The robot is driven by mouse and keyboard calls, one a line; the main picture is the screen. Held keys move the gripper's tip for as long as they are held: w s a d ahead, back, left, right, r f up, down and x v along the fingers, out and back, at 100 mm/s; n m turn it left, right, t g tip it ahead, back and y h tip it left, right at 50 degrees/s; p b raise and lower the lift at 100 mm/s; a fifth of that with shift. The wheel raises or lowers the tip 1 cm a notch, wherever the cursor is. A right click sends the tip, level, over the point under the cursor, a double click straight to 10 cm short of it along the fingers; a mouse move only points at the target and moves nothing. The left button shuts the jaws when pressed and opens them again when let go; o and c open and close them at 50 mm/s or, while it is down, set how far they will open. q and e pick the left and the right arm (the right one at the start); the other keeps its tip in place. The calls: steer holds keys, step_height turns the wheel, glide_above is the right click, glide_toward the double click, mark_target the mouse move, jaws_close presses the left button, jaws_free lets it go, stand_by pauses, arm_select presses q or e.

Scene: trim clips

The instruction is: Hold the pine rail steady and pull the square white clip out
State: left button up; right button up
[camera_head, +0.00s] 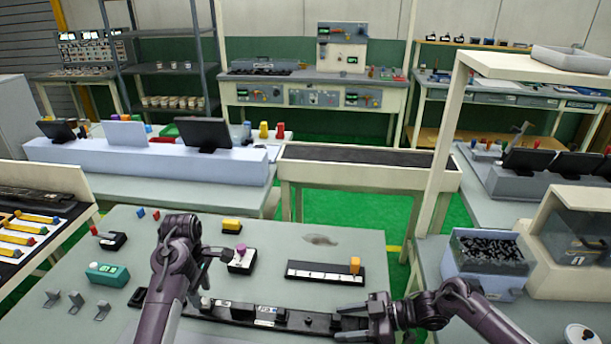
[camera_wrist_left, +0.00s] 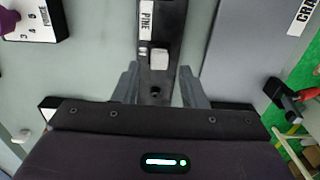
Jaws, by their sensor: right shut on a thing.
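The pine rail (camera_head: 300,321) is a long dark bar lying near the front of the table. In the left wrist view, the rail (camera_wrist_left: 157,20) runs up the picture with a white PINE label on it. The square white clip (camera_wrist_left: 158,59) sits on the rail just past my left fingertips. My left gripper (camera_wrist_left: 158,88) is open, its fingers apart on either side of the rail, with nothing held. In the head view, my left gripper (camera_head: 197,300) is low over the rail's left end, partly hidden by its arm. My right gripper (camera_head: 372,320) is shut on the rail's right end.
A black strip with an orange block (camera_head: 355,265) lies behind the rail. A device with a purple knob (camera_head: 242,258) and a teal box (camera_head: 107,273) stand on the table. Small grey brackets (camera_head: 76,299) lie at the left. The table between these is mostly clear.

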arm_select(q)
steer(key=shift+f, duration=1.35)
jaws_close()
